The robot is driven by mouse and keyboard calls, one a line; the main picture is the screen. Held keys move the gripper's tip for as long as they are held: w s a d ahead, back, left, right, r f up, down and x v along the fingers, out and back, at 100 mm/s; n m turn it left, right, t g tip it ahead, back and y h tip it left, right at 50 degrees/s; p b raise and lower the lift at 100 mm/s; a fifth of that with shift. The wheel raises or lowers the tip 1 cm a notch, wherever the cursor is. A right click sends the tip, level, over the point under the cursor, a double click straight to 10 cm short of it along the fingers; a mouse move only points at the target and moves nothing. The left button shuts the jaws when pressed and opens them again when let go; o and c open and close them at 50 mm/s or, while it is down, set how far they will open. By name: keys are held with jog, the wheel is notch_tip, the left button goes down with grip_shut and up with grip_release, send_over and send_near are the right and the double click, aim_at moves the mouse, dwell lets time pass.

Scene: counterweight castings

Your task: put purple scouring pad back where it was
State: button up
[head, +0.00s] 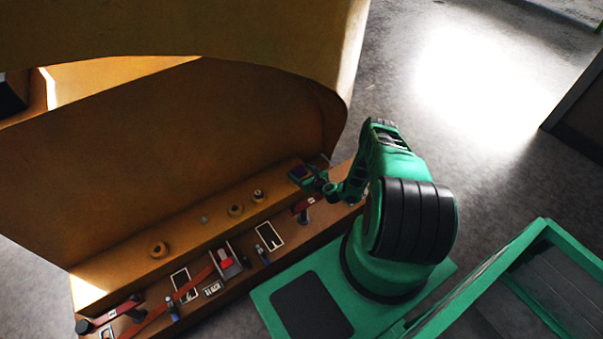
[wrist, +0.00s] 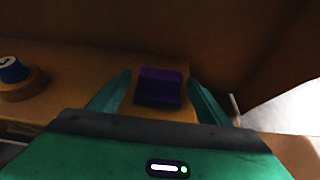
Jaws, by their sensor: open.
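The purple scouring pad (wrist: 158,86) lies on the brown wooden ledge, near its right end. In the wrist view it sits between the two green fingers of my gripper (wrist: 159,77), with a gap visible on each side. The fingers are open. In the head view the pad (head: 299,172) is a small dark purple patch at the far end of the ledge, with my gripper (head: 312,180) right at it. I cannot tell from these views whether the pad touches the gripper's palm.
A round wooden piece with a blue top (wrist: 15,75) stands left on the ledge. Several round wooden pieces, one of them (head: 159,249), line the ledge (head: 200,232). A brown wall rises behind.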

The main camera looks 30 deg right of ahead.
jog(key=shift+r, duration=0.1)
jog(key=v, duration=1.2)
